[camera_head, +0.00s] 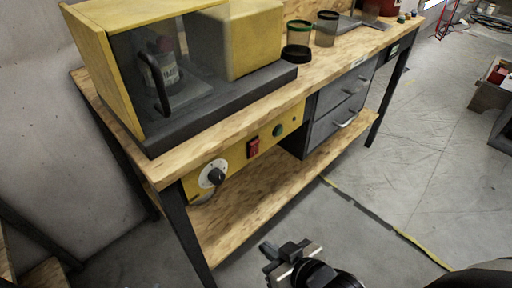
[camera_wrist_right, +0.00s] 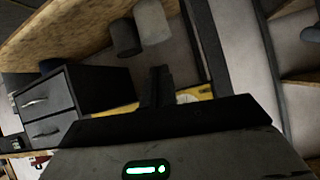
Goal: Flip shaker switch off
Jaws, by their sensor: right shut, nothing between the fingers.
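The shaker (camera_head: 220,45) is a yellow and dark grey machine on a wooden bench. Below the bench top, a yellow control panel (camera_head: 233,158) carries a red switch (camera_head: 253,147), a round dial (camera_head: 213,175) with a black knob, and a green button (camera_head: 278,130). The switch's on or off position is too small to tell. My right gripper (camera_head: 272,251) is low in front of the bench, apart from the panel. In the right wrist view its dark fingers (camera_wrist_right: 160,86) are together and empty, partly covering a yellow strip (camera_wrist_right: 205,92). My left gripper is not in view.
A grey drawer unit (camera_head: 338,110) hangs under the bench, right of the panel. A lower wooden shelf (camera_head: 265,195) and dark legs (camera_head: 187,228) frame the space below. Jars (camera_head: 326,28) stand on top. The floor (camera_head: 420,170) in front is mostly clear, with crates (camera_head: 490,95) far right.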

